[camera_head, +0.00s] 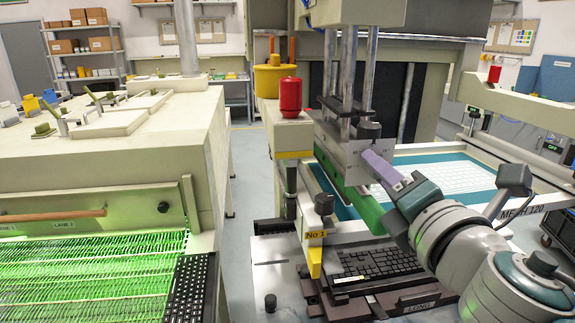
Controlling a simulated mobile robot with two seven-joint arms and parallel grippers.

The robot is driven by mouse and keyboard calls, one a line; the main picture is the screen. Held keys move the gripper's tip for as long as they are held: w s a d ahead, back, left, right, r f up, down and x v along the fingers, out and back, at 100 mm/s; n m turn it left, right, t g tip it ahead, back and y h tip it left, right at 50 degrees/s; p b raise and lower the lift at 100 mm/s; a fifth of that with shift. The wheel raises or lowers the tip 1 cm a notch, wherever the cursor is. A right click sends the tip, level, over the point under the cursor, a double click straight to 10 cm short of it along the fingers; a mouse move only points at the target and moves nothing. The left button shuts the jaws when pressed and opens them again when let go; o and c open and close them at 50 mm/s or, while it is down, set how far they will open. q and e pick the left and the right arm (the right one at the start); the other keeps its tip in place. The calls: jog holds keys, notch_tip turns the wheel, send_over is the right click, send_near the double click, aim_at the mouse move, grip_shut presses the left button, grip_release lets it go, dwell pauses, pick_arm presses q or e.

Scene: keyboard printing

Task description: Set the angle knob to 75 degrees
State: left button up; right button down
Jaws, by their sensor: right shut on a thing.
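My right gripper (367,155) reaches in from the right with purple fingers. Its fingertips are at the front face of the grey metal head block (335,143), where small scale marks show around them. It is shut on the angle knob there; the fingers hide the knob, and its angle cannot be read. A black round knob (369,129) stands on top of the block, just above the fingertips. My left gripper is not in view.
A black keyboard (372,266) lies in the fixture below. A green bar (366,211) runs under the head, before a teal-framed screen (441,176). A red cylinder (290,97) stands left of the head.

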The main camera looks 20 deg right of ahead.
jog(key=c, duration=0.6)
grip_release()
jog(key=b+v, duration=0.3)
jog(key=v, duration=0.7)
